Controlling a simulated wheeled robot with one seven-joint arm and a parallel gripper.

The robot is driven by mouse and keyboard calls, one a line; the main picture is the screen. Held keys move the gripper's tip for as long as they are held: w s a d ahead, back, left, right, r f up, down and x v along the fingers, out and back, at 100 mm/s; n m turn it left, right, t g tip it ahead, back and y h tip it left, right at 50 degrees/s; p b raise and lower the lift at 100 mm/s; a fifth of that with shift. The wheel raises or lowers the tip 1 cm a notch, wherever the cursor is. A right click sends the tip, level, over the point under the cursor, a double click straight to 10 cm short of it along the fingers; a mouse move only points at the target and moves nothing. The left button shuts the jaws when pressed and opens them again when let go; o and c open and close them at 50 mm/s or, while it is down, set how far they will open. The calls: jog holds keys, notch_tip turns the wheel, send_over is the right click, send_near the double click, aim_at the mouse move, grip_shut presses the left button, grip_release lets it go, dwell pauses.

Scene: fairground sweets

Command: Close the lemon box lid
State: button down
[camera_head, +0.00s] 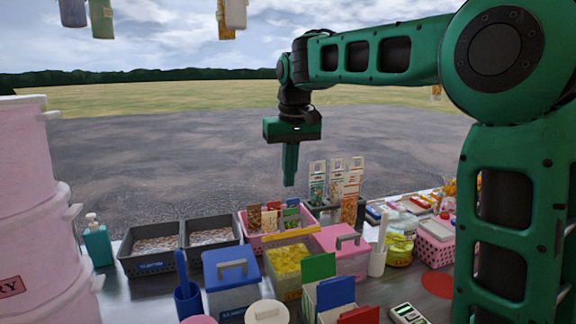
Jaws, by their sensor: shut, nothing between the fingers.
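The lemon box (287,292) is a clear-walled container on the counter, between a blue-lidded box and a pink-lidded box. Its top is open and yellow pieces show inside. Its yellow lid (292,231) appears as a narrow strip along the back edge of the box, raised and seen nearly edge-on; its exact angle is hard to tell. My gripper (290,184) is shut and empty, pointing down. In the picture it is above the lid and the pink tray, apart from both.
The blue-lidded box (232,270) and pink-lidded box (342,242) flank the lemon box, both closed with handles up. Behind it is a pink tray (250,236) of packets, with tall cards (336,180) to the right. Dark trays (152,266) stand left. Colored cards (319,268) stand in front.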

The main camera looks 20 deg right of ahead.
jog(key=f, duration=0.3)
jog(key=s+f, duration=0.1)
jog(key=f, duration=0.2)
jog(key=shift+s, duration=0.15)
jog(key=shift+s+f, duration=0.25)
jog(key=shift+f, duration=0.2)
jog(key=shift+s, duration=0.1)
